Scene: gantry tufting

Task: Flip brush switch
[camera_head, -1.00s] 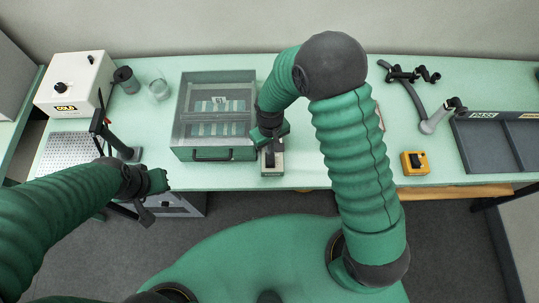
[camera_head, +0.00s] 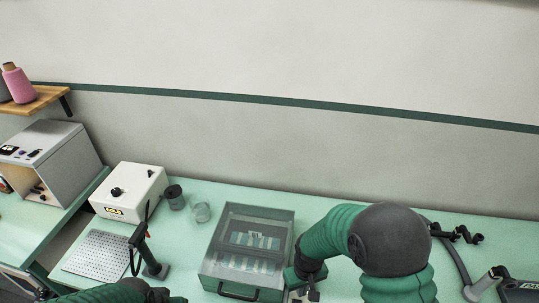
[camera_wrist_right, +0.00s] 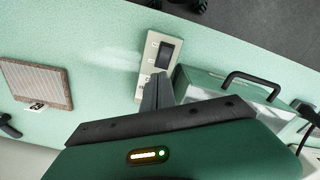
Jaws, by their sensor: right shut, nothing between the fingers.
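The switch is a beige plate with a black rocker (camera_wrist_right: 170,48), lying on the green bench in the right wrist view. The plate has small marks beside the rocker. My right gripper (camera_wrist_right: 155,80) is shut and empty, its fingertips over the plate at the near end of the rocker. I cannot tell whether they touch it. In the head view the right gripper (camera_head: 312,288) is at the bottom edge, just right of the clear-lidded case (camera_head: 243,211), and mostly hides the switch. My left arm shows at the bottom left; its gripper is largely cut off by the frame.
The case's black handle (camera_wrist_right: 252,82) is close to the switch. A white box (camera_head: 130,191), dark cup (camera_head: 174,197) and glass (camera_head: 201,212) stand further left. A perforated plate (camera_head: 97,252) lies at left. A brown-edged pad (camera_wrist_right: 36,84) lies on the bench.

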